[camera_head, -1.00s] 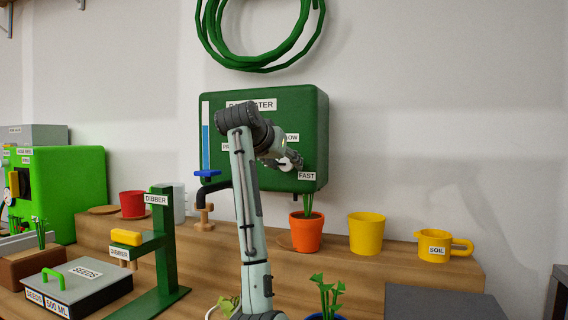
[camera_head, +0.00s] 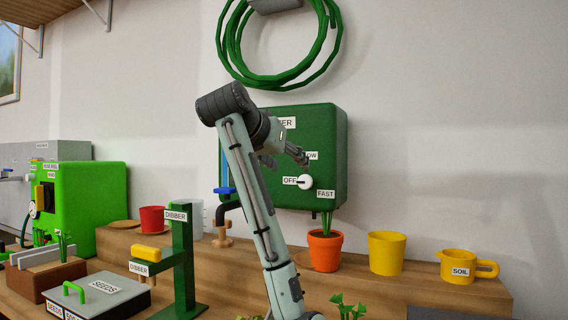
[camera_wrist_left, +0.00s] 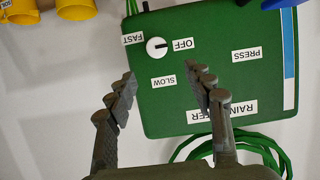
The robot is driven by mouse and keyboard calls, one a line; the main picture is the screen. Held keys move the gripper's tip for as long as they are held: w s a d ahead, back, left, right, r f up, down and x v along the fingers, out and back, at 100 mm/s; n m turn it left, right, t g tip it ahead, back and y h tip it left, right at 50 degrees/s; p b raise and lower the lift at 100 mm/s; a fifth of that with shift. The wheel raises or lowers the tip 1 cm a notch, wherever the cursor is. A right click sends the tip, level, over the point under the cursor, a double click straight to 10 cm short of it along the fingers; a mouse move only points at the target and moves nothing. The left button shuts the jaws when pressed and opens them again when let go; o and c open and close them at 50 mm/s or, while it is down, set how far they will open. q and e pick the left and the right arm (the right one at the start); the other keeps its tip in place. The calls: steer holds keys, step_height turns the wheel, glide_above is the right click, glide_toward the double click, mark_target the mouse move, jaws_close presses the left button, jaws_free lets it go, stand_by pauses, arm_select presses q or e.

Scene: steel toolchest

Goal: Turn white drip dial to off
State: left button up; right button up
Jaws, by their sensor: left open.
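The white drip dial (camera_head: 305,182) is on the front of the green box (camera_head: 325,135), between the OFF label (camera_head: 290,181) on its left and the FAST label (camera_head: 326,194). In the left wrist view, which is upside down, the dial (camera_wrist_left: 156,47) has a dark pointer line directed at the OFF label (camera_wrist_left: 183,44). My left gripper (camera_head: 284,158) is open and empty, up and to the left of the dial in the head view. In the left wrist view its two fingers (camera_wrist_left: 160,84) are spread apart, with the dial beyond their tips. My right gripper is not in view.
A green hose coil (camera_head: 280,45) hangs above the box. A blue-handled tap (camera_head: 225,190) is at the box's lower left. An orange pot (camera_head: 325,252), a yellow pot (camera_head: 386,253) and a yellow SOIL mug (camera_head: 461,267) stand on the wooden shelf below.

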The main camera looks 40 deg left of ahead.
arm_select(q)
steer(key=shift+s+d, duration=0.45)
steer(key=shift+s, duration=0.4)
